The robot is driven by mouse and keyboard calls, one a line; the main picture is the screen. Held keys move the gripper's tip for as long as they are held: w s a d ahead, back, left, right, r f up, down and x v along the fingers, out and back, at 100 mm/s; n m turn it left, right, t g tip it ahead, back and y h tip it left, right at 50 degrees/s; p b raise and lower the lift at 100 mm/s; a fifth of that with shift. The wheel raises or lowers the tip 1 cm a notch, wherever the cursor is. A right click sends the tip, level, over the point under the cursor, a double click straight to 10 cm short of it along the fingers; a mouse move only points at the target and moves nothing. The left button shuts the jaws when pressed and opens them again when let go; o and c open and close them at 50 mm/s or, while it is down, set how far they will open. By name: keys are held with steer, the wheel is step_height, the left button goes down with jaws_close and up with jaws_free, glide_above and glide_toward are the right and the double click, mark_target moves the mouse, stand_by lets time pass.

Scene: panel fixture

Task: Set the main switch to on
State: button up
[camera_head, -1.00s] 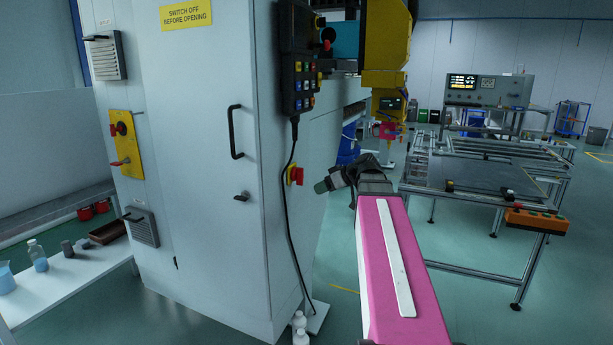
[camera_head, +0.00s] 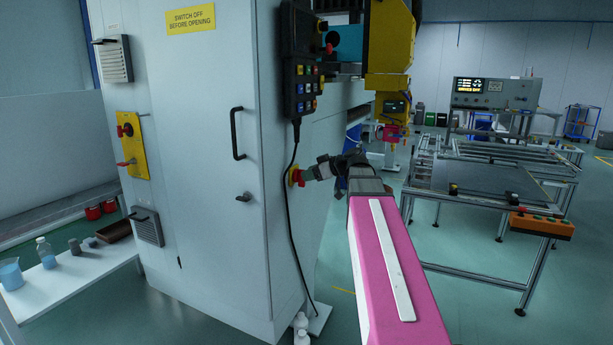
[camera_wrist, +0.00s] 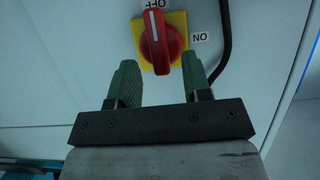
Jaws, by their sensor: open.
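The main switch (camera_wrist: 160,48) is a red rotary knob on a yellow plate in the wrist view. Its white pointer line is at the OFF label at the top. An ON label (camera_wrist: 200,37) is to the right of the plate. In the head view the switch (camera_head: 296,177) is on the side of the grey cabinet, partly hidden by my gripper (camera_head: 308,174). My gripper (camera_wrist: 161,84) is open in the wrist view. Its two green fingers are on either side of the knob's lower part, and I cannot tell whether they touch it.
A black cable (camera_head: 287,220) hangs from the pendant (camera_head: 300,75) close to the switch. The grey cabinet (camera_head: 205,150) has a black door handle. A yellow panel with red switches (camera_head: 132,145) is on its left face. A work table (camera_head: 490,180) stands at right.

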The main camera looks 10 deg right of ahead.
steer(key=shift+x, duration=0.95)
jaws_close()
